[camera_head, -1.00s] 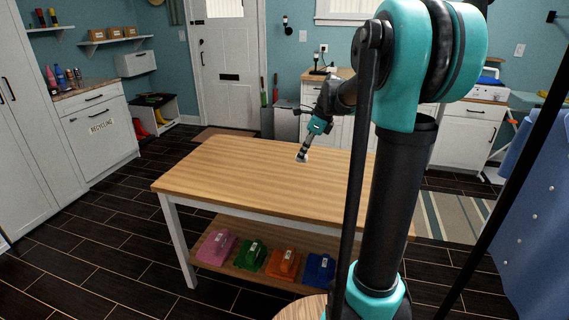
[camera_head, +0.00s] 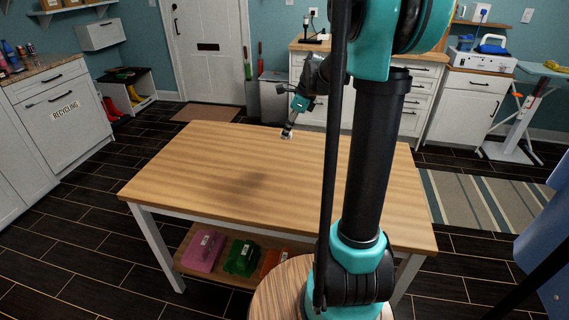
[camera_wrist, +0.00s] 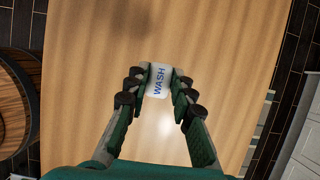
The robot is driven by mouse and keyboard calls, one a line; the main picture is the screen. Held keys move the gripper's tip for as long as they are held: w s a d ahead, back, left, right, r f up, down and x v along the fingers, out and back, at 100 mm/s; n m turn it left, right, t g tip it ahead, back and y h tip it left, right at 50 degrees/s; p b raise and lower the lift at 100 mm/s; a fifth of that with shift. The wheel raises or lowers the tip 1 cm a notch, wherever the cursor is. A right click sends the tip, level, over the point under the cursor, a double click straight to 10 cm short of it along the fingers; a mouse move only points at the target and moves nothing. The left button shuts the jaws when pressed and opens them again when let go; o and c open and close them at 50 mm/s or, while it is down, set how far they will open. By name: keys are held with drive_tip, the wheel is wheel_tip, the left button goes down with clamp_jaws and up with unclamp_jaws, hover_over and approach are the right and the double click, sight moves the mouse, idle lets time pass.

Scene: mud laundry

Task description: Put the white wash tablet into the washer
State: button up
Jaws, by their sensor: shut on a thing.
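The white wash tablet (camera_wrist: 158,82) has "WASH" printed in blue and sits between my fingertips in the wrist view. My gripper (camera_wrist: 158,86) is shut on it, one finger on each side. In the head view my gripper (camera_head: 287,133) points down over the far part of the wooden table (camera_head: 200,170), with a small bit of white at its tip. The gap between the tablet and the tabletop is hard to judge. I cannot make out a washer in either view.
The tabletop is otherwise bare. Pink (camera_head: 204,250) and green (camera_head: 241,257) items lie on its lower shelf. A wooden barrel (camera_wrist: 14,100) stands beside the table. White cabinets (camera_head: 462,108) and an ironing board (camera_head: 527,110) are at the back right. Dark floor surrounds the table.

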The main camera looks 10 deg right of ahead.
sight(283, 171)
wheel_tip(283, 171, down, 15)
drive_tip(key=shift+f, duration=0.1)
idle(0.4)
drive_tip(key=o, duration=0.5)
drive_tip(key=shift+f, duration=0.1)
drive_tip(key=o, duration=0.5)
